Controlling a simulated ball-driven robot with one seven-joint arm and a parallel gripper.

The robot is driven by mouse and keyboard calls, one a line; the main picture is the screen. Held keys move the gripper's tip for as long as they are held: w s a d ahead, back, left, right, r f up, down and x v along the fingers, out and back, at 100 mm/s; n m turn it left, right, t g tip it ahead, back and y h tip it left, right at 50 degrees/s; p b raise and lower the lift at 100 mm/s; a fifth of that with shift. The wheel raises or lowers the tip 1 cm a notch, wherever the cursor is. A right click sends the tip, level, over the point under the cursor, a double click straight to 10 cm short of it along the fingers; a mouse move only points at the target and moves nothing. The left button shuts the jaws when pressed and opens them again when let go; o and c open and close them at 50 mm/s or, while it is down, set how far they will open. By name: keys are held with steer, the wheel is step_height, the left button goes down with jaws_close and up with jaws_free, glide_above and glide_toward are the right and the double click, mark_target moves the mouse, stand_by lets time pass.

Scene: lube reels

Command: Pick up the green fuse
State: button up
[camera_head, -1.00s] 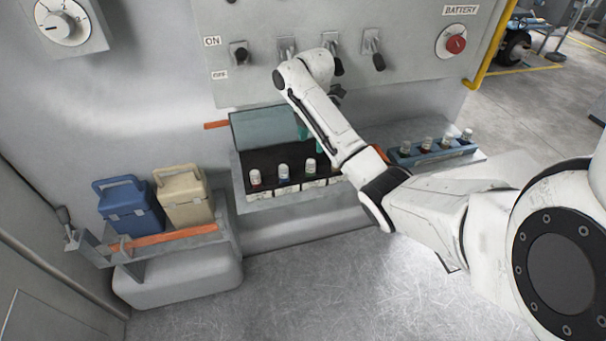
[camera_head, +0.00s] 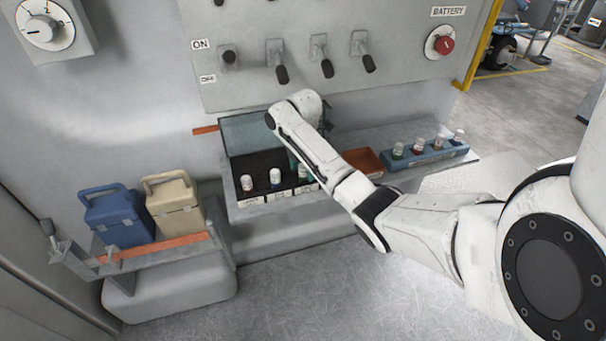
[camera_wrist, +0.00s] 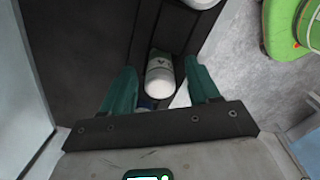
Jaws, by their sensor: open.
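My gripper (camera_wrist: 159,67) is open, its teal fingers on either side of a white-capped fuse (camera_wrist: 160,78) in the wrist view. In the head view my arm mostly hides the gripper, over the right part of the dark fuse box (camera_head: 262,160). White-capped fuses stand along the box's front, one with a red band (camera_head: 246,183) and one beside it (camera_head: 275,178). A green-banded fuse (camera_head: 398,150) stands at the left end of the blue rack (camera_head: 430,157) on the shelf's right.
The box's clear lid (camera_head: 245,132) stands raised behind it. An orange tray (camera_head: 364,161) lies between box and rack. Switch levers (camera_head: 326,68) hang on the panel above. Blue (camera_head: 119,217) and beige (camera_head: 175,206) cases stand on the left.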

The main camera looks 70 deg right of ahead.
steer(key=c, duration=1.1)
steer(key=shift+r, duration=0.1)
